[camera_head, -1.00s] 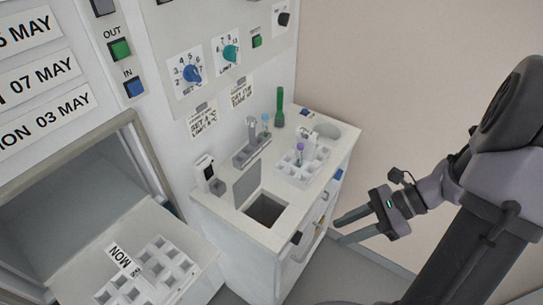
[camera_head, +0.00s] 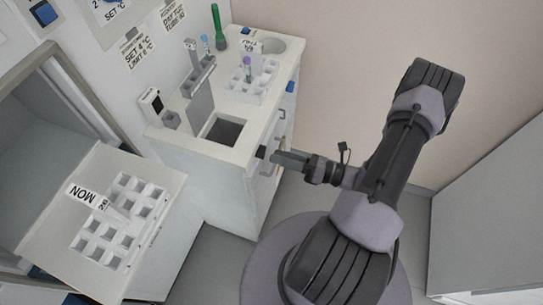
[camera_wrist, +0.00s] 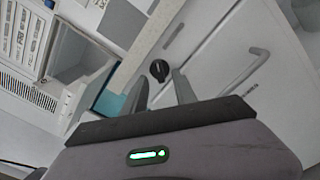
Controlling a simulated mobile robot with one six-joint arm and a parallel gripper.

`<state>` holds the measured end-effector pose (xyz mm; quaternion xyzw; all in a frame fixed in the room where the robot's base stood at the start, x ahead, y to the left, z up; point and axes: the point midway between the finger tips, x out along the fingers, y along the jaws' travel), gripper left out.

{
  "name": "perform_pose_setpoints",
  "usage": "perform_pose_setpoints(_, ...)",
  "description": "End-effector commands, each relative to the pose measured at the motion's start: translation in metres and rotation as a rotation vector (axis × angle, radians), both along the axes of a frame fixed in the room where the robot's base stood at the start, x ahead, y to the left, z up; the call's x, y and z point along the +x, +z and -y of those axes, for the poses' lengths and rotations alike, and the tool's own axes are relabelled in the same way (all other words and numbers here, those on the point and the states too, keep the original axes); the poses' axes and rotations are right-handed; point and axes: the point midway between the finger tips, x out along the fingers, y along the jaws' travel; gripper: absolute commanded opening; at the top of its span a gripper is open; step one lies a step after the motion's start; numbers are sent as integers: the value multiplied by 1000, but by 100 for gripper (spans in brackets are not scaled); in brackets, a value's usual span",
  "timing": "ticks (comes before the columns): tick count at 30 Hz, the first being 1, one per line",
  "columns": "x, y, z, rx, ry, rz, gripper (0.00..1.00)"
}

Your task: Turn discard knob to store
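A black knob (camera_head: 262,152) sits on the front face of the white cabinet, below the square opening (camera_head: 224,131) in its top. In the wrist view the knob (camera_wrist: 159,70) is round and dark with a lighter pointer mark. Its label and setting cannot be read. My gripper (camera_head: 277,160) is just to the right of the knob in the head view, fingers pointing at the cabinet front. In the wrist view my gripper (camera_wrist: 160,84) is open, and the knob shows just beyond the gap between the two fingertips. The fingers hold nothing. Contact with the knob is not visible.
A bar handle (camera_wrist: 247,68) stands out from the cabinet front near my fingers. On the cabinet top are a white tube rack (camera_head: 252,84) with a purple-capped tube and a green tube (camera_head: 217,28). A pulled-out tray (camera_head: 160,189) holds a rack at lower left.

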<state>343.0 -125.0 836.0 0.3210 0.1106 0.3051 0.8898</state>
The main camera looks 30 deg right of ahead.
Motion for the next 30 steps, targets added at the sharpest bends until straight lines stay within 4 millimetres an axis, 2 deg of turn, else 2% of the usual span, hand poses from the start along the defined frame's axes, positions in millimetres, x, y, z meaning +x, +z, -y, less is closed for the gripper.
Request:
perform_pose_setpoints(3, 15, -2, -13, 0, 3, 0, 34)
perform_pose_setpoints(6, 22, -1, -18, 0, 1, 0, 34)
perform_pose_setpoints(14, 25, 1, -20, 0, 0, 0, 34)
perform_pose_setpoints(15, 25, 1, -19, 0, 0, 0, 32)
perform_pose_setpoints(20, 25, 0, -19, 0, 1, -1, 0)
perform_pose_setpoints(30, 24, 0, -19, -11, 1, 8, 0)
